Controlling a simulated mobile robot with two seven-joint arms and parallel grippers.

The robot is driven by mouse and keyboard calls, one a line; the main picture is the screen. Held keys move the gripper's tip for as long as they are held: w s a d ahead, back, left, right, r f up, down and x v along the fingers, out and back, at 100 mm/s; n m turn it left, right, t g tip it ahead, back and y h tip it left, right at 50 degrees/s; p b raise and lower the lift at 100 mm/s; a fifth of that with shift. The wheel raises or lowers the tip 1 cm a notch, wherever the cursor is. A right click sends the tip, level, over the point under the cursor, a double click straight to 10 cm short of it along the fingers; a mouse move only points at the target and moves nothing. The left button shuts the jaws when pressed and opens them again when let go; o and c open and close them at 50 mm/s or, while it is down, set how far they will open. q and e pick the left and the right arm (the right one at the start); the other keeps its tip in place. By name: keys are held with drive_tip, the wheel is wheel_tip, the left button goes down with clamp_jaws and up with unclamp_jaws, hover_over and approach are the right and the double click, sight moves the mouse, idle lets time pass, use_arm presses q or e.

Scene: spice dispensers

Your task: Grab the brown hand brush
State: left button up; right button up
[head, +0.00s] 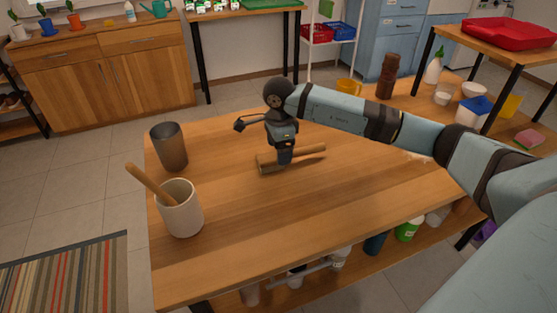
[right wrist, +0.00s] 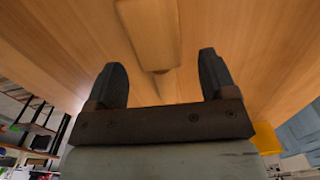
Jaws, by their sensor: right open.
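The brown hand brush (head: 308,152) lies on the wooden table in the head view, partly hidden behind my right gripper (head: 284,160). My right gripper points down at the brush, close above or around its middle; the head view does not settle which. In the right wrist view the fingers of my right gripper (right wrist: 161,62) stand wide apart. A brown wooden piece, seemingly the brush (right wrist: 150,35), shows beyond and between the fingertips, with no clear contact. My left gripper is not in view.
A dark metallic cup (head: 170,148) and a white crock (head: 181,210) holding a wooden-handled tool (head: 148,184) stand at the table's left end. A dark brown object (head: 386,78) and a yellow cup (head: 348,86) stand behind my arm. The table's front middle (head: 270,215) is clear.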

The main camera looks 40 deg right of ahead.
wheel_tip(320, 180, down, 4)
drive_tip(key=shift+a+r, duration=0.1)
drive_tip(key=c, duration=1)
drive_tip(key=shift+c, duration=0.2)
drive_tip(key=shift+r, duration=0.15)
